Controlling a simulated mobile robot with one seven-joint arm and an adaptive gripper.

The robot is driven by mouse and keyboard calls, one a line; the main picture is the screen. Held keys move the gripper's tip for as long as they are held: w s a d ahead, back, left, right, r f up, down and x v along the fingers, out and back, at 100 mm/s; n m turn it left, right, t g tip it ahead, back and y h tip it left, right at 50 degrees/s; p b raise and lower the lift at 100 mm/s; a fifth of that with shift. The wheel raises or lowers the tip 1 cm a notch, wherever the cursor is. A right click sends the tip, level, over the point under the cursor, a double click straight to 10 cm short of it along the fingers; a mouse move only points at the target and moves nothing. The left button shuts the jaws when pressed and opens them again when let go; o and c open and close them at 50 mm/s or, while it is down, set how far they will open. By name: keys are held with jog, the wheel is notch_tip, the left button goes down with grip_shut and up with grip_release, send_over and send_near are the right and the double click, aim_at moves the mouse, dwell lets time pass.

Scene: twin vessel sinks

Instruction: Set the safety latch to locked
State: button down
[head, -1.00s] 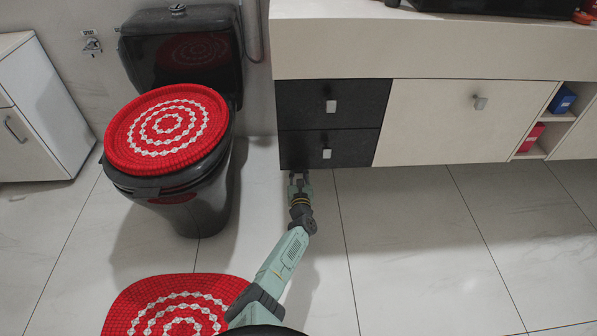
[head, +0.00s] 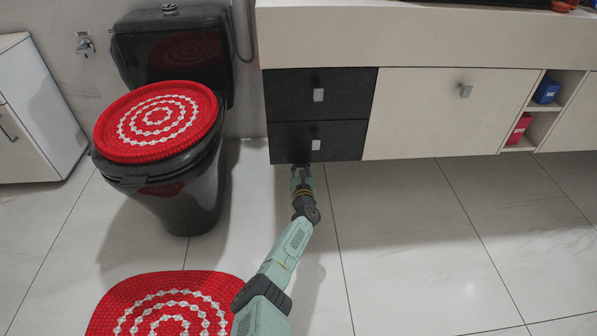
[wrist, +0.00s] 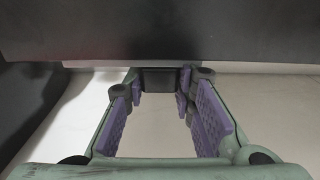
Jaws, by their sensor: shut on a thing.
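In the head view, my gripper (head: 300,172) reaches under the bottom edge of the lower black drawer (head: 316,143). In the wrist view, the fingers of my gripper (wrist: 163,80) have purple pads and close on a small dark block (wrist: 172,81) between their tips. The block sits just below the dark cabinet face. I cannot tell for sure that it is the safety latch, and no locked or unlocked marking shows. In the head view the cabinet edge and my fingers hide it.
The upper black drawer (head: 318,95) and a cream cabinet door (head: 440,115) are above and to the right. A black toilet (head: 185,195) with a red cover stands left. A red mat (head: 105,310) lies in front. Tiled floor to the right is clear.

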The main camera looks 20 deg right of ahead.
jog(key=shift+s+d, duration=0.15)
jog(key=shift+d, duration=0.1)
jog(key=c, duration=1.3)
grip_release()
jog(key=shift+a, duration=0.1)
